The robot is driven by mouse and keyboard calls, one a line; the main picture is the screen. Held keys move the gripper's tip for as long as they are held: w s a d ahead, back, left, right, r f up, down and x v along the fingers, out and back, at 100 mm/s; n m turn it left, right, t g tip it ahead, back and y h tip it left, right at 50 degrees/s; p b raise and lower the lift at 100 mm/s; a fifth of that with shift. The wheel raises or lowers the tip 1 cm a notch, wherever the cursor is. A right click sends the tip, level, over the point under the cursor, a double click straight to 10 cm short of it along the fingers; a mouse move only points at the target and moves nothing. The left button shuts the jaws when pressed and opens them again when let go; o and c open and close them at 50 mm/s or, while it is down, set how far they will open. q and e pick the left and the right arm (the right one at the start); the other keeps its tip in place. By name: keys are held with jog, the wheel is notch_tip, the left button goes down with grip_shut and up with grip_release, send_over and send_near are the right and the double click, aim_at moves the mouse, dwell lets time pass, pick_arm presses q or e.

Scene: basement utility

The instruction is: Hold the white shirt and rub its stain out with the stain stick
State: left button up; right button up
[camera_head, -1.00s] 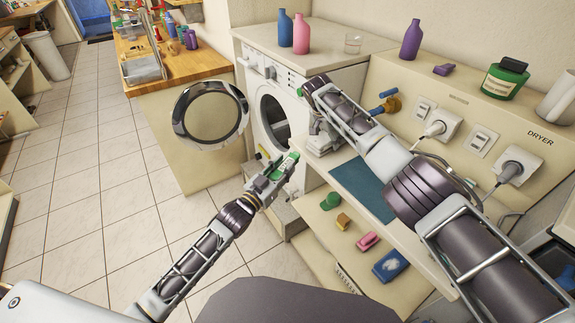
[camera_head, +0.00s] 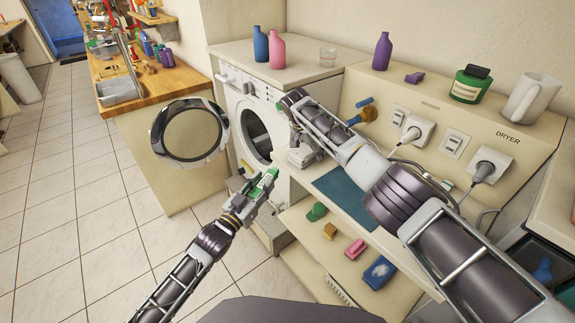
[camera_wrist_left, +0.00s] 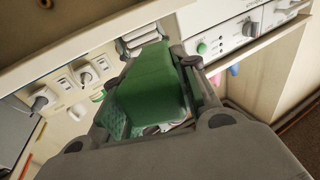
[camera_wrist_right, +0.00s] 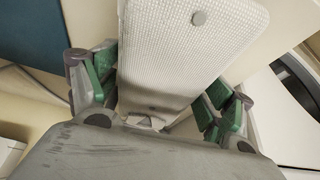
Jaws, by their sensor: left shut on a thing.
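My left gripper (camera_head: 264,185) is in front of the washing machine. It is shut on a green block-like thing (camera_wrist_left: 152,82), seemingly the stain stick; the fingers partly cover it. My right arm reaches in from the right, and its wrist hides its fingertips in the head view. In the right wrist view my right gripper (camera_wrist_right: 160,90) is open, with green pads set wide apart. A white, woven-textured panel (camera_wrist_right: 185,45) with a round grey spot shows between and beyond its fingers. It may be the white shirt; I cannot tell. No shirt is clear in the head view.
The washing machine (camera_head: 240,90) has its round door (camera_head: 190,132) swung open to the left. A teal mat (camera_head: 350,195) lies on the counter at right. Shelves below hold a pink block (camera_head: 355,249) and a blue-white box (camera_head: 379,272). Tiled floor is clear at left.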

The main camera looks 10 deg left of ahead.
jog(key=shift+r, duration=0.15)
dwell(0.3)
jog(key=shift+v, duration=5.85)
jog(key=shift+s+a, duration=0.1)
